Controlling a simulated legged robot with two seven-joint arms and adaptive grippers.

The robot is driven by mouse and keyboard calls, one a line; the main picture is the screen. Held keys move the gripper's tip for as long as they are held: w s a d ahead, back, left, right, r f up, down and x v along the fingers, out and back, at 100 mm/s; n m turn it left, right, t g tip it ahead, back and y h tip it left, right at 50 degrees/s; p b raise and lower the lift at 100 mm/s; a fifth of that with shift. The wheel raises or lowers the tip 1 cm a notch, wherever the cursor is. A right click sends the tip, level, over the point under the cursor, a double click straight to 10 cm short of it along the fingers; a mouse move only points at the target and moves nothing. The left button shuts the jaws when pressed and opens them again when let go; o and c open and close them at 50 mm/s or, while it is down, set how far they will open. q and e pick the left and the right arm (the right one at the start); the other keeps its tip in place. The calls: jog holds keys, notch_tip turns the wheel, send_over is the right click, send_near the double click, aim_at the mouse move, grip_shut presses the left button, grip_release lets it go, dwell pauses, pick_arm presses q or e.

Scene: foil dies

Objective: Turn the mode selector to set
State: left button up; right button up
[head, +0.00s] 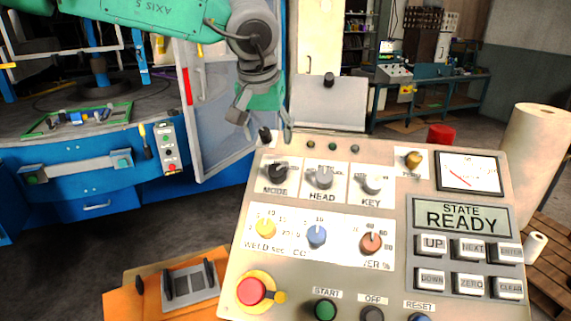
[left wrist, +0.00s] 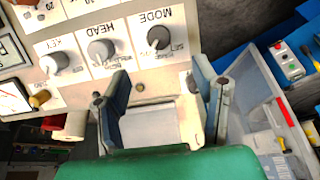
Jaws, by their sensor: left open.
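The mode selector (head: 278,172) is a dark knob on a white plate marked MODE, at the upper left of the sloped control panel (head: 400,190). Its pointer direction is too small to read surely. In the left wrist view the mode selector (left wrist: 158,38) shows beyond the fingers, with small labels around it. My left gripper (head: 263,125) is open and empty, above the panel's upper left edge, apart from the knob. In the left wrist view its two spread fingers (left wrist: 160,92) point toward the panel. My right gripper is not in view.
The HEAD (head: 324,177) and KEY (head: 372,184) knobs sit close beside the mode selector. Coloured dials lie below, and a red mushroom button (head: 251,291) is at the lower left. A display (head: 461,217) reads STATE READY. A blue machine (head: 90,180) stands to the left.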

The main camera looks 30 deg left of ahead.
aim_at(276, 171)
pick_arm(q)
jog(key=x, duration=1.2)
jog(key=shift+s+a+f, duration=0.1)
jog(key=shift+f, duration=0.35)
jog(key=shift+w+d+f, duration=0.1)
jog(key=shift+w+d, duration=0.1)
jog(key=shift+w, duration=0.05)
jog(key=c, duration=1.1)
jog(key=shift+c, duration=0.2)
